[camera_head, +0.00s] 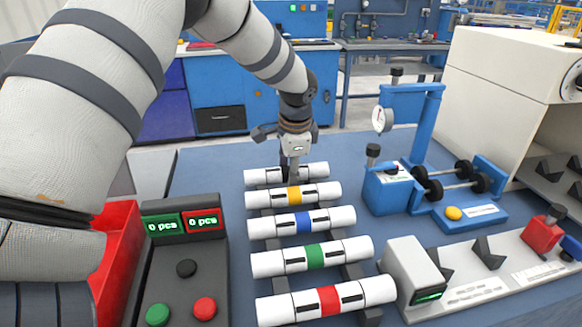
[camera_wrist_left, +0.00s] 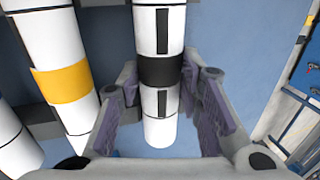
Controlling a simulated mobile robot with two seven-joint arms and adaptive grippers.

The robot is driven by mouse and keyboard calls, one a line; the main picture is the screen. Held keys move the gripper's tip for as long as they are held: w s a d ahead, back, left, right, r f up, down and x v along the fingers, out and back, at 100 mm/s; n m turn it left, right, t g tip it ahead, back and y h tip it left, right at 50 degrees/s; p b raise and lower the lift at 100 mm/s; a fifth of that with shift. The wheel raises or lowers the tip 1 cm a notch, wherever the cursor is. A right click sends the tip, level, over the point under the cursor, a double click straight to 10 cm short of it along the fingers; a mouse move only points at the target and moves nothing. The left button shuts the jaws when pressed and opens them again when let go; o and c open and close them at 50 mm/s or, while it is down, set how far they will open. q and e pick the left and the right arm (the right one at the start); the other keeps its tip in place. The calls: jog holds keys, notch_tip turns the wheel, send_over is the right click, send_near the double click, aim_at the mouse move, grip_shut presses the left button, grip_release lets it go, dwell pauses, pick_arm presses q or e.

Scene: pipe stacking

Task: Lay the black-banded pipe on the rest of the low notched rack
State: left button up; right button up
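The black-banded pipe (camera_wrist_left: 160,70) is the farthest pipe on the dark rails; it also shows at the back of the row in the head view (camera_head: 258,177). My left gripper (camera_head: 292,172) points down at its middle. In the left wrist view the fingers (camera_wrist_left: 160,85) straddle the pipe at the black band, close to both sides; whether they touch is unclear. A pale base with dark V-notched blocks (camera_head: 489,252) lies at the right front. Another low grey piece with dark notches (camera_head: 551,170) is at the right edge. I cannot tell which is the named rack. My right gripper is not seen.
Yellow- (camera_head: 294,195), blue- (camera_head: 303,221), green- (camera_head: 314,256) and red-banded (camera_head: 329,300) pipes lie nearer on the rails. A blue gauge fixture (camera_head: 410,95) and a roller stand (camera_head: 470,213) are right. A button box (camera_head: 182,268) and red bin (camera_head: 118,250) are left.

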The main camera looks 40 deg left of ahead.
pick_arm(q)
jog(key=o, duration=0.4)
jog(key=v, duration=1.2)
jog(key=shift+d, duration=0.1)
